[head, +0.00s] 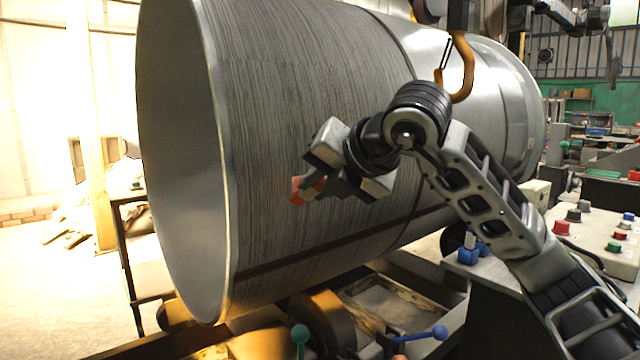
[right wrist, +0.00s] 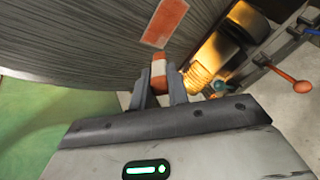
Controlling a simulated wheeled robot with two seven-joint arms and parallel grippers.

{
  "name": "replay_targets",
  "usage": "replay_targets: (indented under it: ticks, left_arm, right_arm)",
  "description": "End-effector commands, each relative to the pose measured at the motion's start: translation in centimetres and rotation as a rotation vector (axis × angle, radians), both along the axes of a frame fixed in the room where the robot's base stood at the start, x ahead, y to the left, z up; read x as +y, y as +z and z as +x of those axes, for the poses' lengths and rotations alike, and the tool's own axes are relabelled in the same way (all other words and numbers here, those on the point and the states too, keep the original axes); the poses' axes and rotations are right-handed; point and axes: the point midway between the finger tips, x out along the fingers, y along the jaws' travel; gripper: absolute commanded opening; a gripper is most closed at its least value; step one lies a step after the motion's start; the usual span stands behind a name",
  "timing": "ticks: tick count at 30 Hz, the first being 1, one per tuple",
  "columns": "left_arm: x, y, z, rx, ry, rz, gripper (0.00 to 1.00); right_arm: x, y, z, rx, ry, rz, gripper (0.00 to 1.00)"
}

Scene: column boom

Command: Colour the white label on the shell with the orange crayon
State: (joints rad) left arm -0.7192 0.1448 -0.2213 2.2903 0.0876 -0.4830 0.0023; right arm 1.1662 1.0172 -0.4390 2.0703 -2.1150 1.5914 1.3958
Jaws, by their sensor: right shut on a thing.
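The shell (head: 300,110) is a big grey metal drum lying on its side, its open end facing left. In the right wrist view the label (right wrist: 165,22) on the shell shows as a tilted rectangle, orange over most of its face with thin pale edges. My right gripper (head: 312,184) is close to the shell's near side. It is shut on the orange crayon (right wrist: 158,76), which has a pale band and sits between the two fingers. The crayon's far end is close to the label's lower edge; I cannot tell whether they touch. My left gripper is not in view.
An orange hook (head: 464,70) hangs in front of the shell's upper right. Rollers (head: 322,318) and a frame lie under the shell. A control panel (head: 600,235) with several coloured knobs stands at right. Levers with teal (head: 300,335) and blue (head: 440,332) knobs stand at the front.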

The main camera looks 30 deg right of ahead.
Motion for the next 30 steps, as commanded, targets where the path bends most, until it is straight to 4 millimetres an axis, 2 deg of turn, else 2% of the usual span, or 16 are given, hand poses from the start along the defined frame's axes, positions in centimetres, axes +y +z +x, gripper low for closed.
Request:
replay_targets:
  ticks: [20,30]
  left_arm:
    - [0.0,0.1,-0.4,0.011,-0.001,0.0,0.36]
    - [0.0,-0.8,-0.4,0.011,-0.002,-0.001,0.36]
  right_arm:
    - [0.0,0.0,1.2,0.0,0.0,0.0,0.0]
    - [-2.8,-0.1,1.3,0.002,-0.003,0.002,0.0]
